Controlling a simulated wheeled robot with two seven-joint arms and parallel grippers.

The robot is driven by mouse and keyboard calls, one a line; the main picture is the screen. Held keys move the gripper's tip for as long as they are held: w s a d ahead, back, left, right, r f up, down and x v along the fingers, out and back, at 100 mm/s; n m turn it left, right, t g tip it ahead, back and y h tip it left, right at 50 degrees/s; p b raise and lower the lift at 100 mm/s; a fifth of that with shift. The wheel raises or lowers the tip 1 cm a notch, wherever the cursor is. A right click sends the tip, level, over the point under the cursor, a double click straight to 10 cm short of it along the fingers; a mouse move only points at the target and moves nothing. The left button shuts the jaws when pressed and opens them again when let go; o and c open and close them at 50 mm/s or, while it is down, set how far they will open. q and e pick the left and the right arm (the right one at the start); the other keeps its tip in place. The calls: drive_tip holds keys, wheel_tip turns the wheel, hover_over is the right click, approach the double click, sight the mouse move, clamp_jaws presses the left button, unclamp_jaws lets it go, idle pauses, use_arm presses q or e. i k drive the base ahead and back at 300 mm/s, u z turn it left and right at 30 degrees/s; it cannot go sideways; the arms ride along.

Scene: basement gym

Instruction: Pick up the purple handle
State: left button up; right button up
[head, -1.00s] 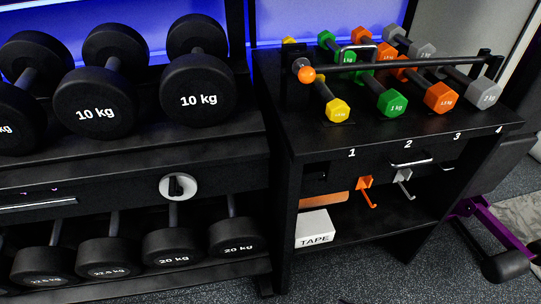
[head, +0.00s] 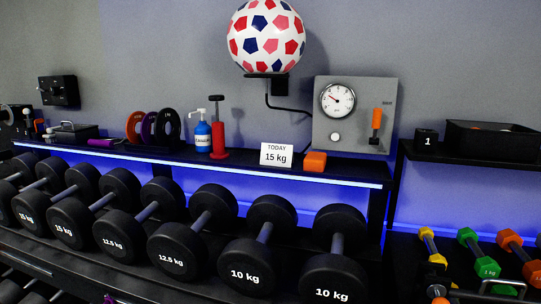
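A small purple cylinder (head: 101,142), which looks like a handle, lies on the upper shelf at the left, in front of a row of upright rings. One of the rings is also purple (head: 148,128). A tiny purple bit (head: 109,298) shows at the bottom edge, too small to make out. Neither of my grippers is in view.
The upper shelf (head: 330,172) also holds a blue pump bottle (head: 203,135), a red pump (head: 219,140), a "15 kg" card (head: 276,155) and an orange block (head: 315,161). Black dumbbells (head: 250,259) fill the rack below. A gauge panel (head: 353,118) hangs behind.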

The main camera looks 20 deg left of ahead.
sight(108, 143)
drive_tip(key=u, duration=1.2)
drive_tip(key=k, duration=0.25)
drive_tip(key=u, duration=0.4)
drive_tip(key=i, duration=0.4)
drive_tip(key=u, duration=1.65)
drive_tip(key=i, duration=4.7)
drive_tip(key=z, duration=1.8)
